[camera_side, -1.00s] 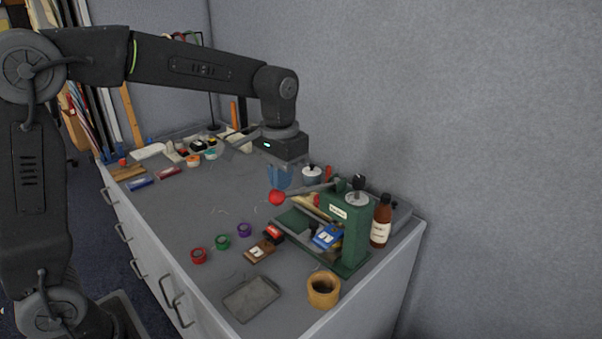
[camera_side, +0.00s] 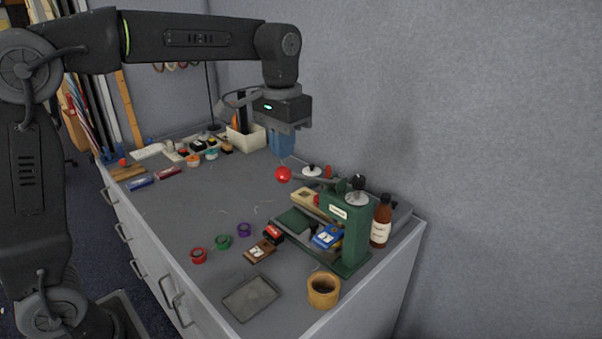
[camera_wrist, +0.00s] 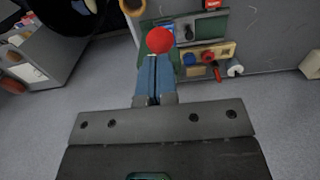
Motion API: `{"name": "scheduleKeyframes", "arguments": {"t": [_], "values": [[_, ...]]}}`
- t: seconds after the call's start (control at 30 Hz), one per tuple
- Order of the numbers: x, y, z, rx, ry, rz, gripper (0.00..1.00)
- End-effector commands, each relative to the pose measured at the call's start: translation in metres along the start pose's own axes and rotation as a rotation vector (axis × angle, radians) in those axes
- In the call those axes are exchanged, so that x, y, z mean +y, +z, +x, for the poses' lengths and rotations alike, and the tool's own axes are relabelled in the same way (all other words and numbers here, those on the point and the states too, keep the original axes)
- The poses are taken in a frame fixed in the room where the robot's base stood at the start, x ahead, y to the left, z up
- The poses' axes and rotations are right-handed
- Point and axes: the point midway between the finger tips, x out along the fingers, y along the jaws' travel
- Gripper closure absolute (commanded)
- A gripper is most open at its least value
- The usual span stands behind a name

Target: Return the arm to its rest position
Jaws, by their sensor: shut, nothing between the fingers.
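My gripper (camera_side: 281,143) hangs below the wrist in the side view, above the far side of the bench and behind the red ball knob (camera_side: 283,174) of the green press (camera_side: 349,232). Its blue fingers point down and hold nothing. In the wrist view the blue fingers (camera_wrist: 154,80) lie side by side, closed together, with the red knob (camera_wrist: 159,40) seen just beyond their tips. I cannot tell the exact gap between fingertips and knob, but the gripper is raised clear of the bench top.
A brown bottle (camera_side: 381,221) stands right of the press. A wooden cup (camera_side: 323,290) and a grey tray (camera_side: 251,298) are at the near end. Red, green and purple tape rolls (camera_side: 223,242) lie along the left. A white bin (camera_side: 246,137) stands at the back. The middle left bench is clear.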

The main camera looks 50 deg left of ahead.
Motion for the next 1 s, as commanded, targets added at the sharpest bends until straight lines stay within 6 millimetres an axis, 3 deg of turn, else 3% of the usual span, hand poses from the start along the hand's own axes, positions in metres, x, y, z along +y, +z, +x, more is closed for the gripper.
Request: {"name": "scheduleKeyframes", "arguments": {"t": [0.33,0.47,0.7,0.9,1.0], "values": [[0.000,0.001,-0.002,0.003,0.000,0.000,1.00],[-0.001,0.017,-0.007,0.038,0.001,0.000,1.00],[-0.006,0.092,-0.009,0.210,0.004,-0.001,1.00],[-0.010,0.155,0.014,0.364,0.003,-0.001,1.00],[-0.011,0.178,0.029,0.424,0.002,-0.001,1.00]]}}
